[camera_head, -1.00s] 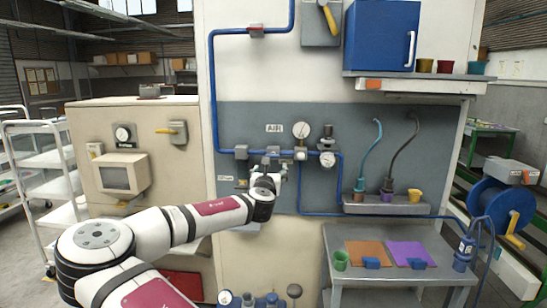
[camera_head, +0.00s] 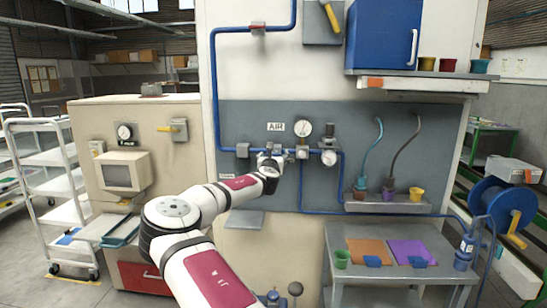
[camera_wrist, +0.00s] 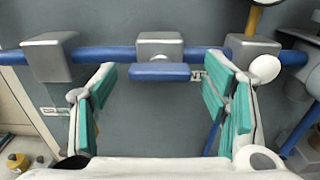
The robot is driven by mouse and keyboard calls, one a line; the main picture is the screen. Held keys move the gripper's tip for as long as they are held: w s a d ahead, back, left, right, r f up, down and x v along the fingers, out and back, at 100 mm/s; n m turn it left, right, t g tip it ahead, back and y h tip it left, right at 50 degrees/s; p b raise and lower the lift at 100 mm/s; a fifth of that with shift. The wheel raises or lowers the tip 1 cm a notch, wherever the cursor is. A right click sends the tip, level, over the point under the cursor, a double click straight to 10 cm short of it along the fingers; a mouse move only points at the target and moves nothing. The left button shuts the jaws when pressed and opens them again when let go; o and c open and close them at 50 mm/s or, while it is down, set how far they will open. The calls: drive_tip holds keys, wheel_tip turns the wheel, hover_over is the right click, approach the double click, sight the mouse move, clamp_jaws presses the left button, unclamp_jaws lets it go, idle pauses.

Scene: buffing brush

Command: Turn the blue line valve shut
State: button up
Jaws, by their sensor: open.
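The blue line valve is a grey block (camera_wrist: 160,46) on the horizontal blue pipe, with a flat blue handle (camera_wrist: 160,72) at its front. The handle lies level, parallel to the pipe. In the wrist view my gripper (camera_wrist: 160,92) is open, with teal finger pads left and right of the handle and clear gaps on both sides. Nothing is held. In the head view my gripper (camera_head: 268,160) is at the pipe below the AIR label and hides most of the valve.
Another grey block (camera_wrist: 47,55) sits on the pipe to the left. A third block (camera_wrist: 250,50) with a white round part is close to the right finger. A gauge (camera_head: 302,129) and regulator (camera_head: 329,156) stand right of the valve.

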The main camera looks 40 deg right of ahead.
drive_tip(key=shift+w+d, duration=0.2)
drive_tip(key=shift+c, duration=0.5)
drive_tip(key=c, duration=1.1)
drive_tip(key=shift+o, duration=0.2)
